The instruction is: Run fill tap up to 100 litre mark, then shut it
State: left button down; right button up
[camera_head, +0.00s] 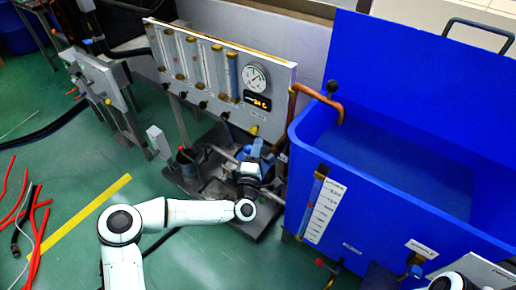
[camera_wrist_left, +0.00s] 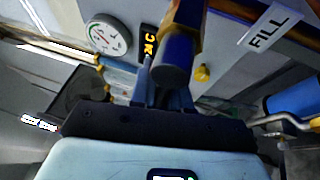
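The blue tank (camera_head: 390,205) stands at the right with its lid up. A copper pipe (camera_head: 312,93) bends over its left rim, with a black knob (camera_head: 332,87) beside the spout. A white litre scale (camera_head: 325,210) and sight tube (camera_head: 310,203) are on the tank's front; I cannot read the level. I see no clear stream at the spout. My left gripper (camera_head: 253,162) is below the gauge panel, left of the tank. In the left wrist view, a FILL label (camera_wrist_left: 270,27) is at upper right and a dark cylinder (camera_wrist_left: 178,50) stands before my gripper; its finger gap is unclear. My right gripper is out of view.
The panel (camera_head: 220,72) carries flow tubes, a round dial (camera_head: 255,77), a lit display (camera_head: 257,101) and a yellow knob (camera_head: 254,130). Red hoses (camera_head: 37,225) lie on the floor at left.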

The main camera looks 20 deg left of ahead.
pick_arm(q)
jog(key=m, duration=0.2)
jog(key=r+m+t+h, duration=0.1)
jog(key=m, duration=0.1)
jog(key=shift+d+r, duration=0.15)
jog(key=shift+r, duration=0.05)
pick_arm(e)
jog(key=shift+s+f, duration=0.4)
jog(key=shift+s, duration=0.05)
pick_arm(q)
jog(key=c, duration=1.2)
grip_release()
jog(key=shift+s, duration=0.1)
